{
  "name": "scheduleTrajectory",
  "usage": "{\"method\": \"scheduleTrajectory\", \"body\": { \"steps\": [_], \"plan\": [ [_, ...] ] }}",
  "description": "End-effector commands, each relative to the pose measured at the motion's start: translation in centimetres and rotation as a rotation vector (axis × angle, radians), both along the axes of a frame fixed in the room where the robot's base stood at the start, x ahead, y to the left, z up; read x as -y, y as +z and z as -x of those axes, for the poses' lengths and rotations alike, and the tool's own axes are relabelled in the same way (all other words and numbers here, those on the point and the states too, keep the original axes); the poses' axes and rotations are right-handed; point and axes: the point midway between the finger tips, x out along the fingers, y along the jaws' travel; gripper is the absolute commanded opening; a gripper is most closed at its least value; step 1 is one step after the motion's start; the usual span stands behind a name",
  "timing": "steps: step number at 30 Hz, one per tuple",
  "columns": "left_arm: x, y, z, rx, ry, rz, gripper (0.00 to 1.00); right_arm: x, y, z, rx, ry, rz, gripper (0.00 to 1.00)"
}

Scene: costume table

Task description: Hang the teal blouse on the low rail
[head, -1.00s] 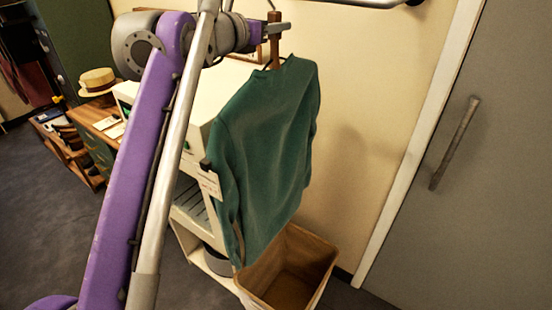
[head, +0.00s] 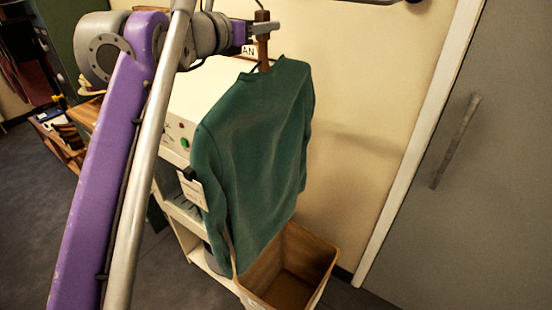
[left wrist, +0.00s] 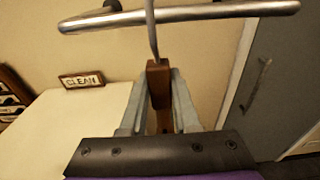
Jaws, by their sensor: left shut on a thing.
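The teal blouse (head: 255,150) hangs on a wooden hanger, its body and sleeves draped down in the head view. My left gripper (head: 262,30) is shut on the hanger's wooden neck (head: 263,52). In the left wrist view its fingers (left wrist: 160,100) clasp the brown neck (left wrist: 158,84), and the wire hook (left wrist: 152,35) rises from it. A metal rail (left wrist: 225,11) crosses the top of that view, and its underside shows at the top of the head view (head: 370,1). The hook overlaps the rail in the picture; I cannot tell whether it rests over it. My right gripper is out of view.
A white cabinet (head: 200,95) stands left of the blouse, with a CLEAN sign (left wrist: 82,80) behind. An open bin (head: 300,262) stands below the blouse. A grey door (head: 480,160) with a long handle is at the right. Bare wall lies between blouse and door.

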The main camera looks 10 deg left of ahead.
Motion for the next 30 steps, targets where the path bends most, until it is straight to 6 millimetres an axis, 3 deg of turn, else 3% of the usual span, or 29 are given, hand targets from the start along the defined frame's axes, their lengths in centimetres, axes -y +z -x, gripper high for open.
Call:
{"method": "scheduleTrajectory", "body": {
  "steps": [30],
  "plan": [
    [-3.6,0.7,9.7,0.0,0.002,-0.001,0.0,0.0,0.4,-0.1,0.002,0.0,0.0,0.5]
  ]
}}
